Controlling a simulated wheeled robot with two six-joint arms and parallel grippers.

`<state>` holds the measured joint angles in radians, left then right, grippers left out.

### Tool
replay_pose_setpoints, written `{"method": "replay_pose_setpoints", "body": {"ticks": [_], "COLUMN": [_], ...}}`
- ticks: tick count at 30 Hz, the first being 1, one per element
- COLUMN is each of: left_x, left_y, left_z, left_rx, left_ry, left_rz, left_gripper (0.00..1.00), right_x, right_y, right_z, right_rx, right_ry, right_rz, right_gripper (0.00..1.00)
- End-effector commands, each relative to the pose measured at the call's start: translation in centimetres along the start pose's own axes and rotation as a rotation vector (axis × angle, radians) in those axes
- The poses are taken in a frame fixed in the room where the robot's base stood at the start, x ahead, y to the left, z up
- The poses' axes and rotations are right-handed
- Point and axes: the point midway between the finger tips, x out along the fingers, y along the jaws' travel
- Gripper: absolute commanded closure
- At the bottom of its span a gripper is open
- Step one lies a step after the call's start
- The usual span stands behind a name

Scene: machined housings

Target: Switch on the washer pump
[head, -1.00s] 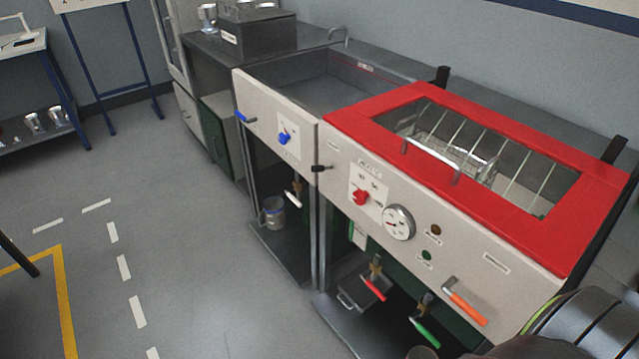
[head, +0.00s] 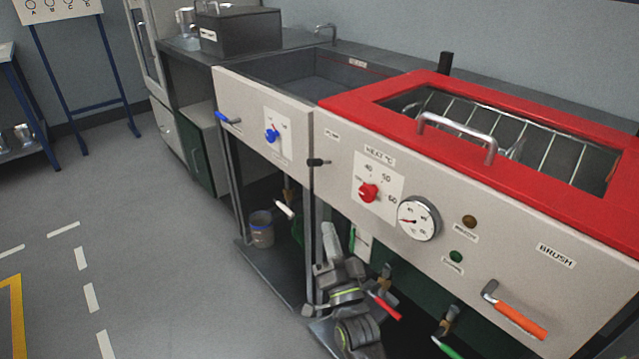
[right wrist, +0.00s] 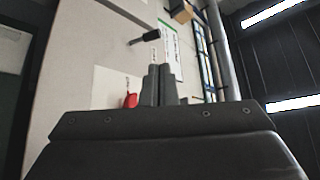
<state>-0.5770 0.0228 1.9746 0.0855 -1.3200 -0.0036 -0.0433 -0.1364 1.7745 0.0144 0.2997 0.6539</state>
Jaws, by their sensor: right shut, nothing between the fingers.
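A machine with a pale front panel and a red-framed lid (head: 400,95) fills the right of the head view. A small black lever (head: 318,162) sticks out at the panel's left edge, below a label too small to read; a black lever also shows in the right wrist view (right wrist: 146,38). Right of it are a red HEAT knob (head: 368,193), a round gauge (head: 418,218), and an orange BRUSH lever (head: 517,318). My right gripper (head: 328,230) is shut and empty, below the black lever and apart from it. My left gripper is out of view.
Left of the machine is a sink with a blue knob (head: 271,135) and a blue lever (head: 228,118). Red (head: 384,306) and green (head: 447,348) valve handles stick out under the panel. A metal handle (head: 458,132) rises from the lid. The floor at left is clear.

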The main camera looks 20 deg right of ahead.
Motion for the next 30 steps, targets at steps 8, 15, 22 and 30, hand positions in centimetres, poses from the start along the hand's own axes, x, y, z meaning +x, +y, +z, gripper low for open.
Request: {"method": "replay_pose_setpoints", "body": {"ticks": [8, 15, 22, 30], "left_x": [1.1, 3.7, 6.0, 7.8], "left_y": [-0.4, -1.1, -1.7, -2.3], "left_z": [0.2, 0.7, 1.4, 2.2], "left_rx": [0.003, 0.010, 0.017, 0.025], "left_ry": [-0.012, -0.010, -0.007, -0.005], "left_rz": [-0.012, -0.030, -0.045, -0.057], "left_gripper": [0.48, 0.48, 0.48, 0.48], "right_x": [3.3, 6.5, 9.8, 13.0], "right_y": [-0.2, -0.1, -0.1, 0.0], "right_z": [-0.1, -0.1, -0.1, 0.1], "right_rx": [-0.001, -0.004, -0.004, -0.004], "right_ry": [-0.003, -0.004, -0.003, -0.004], "right_rz": [-0.002, -0.001, -0.001, 0.000], "right_gripper": [1.00, 1.00, 1.00, 1.00]}}
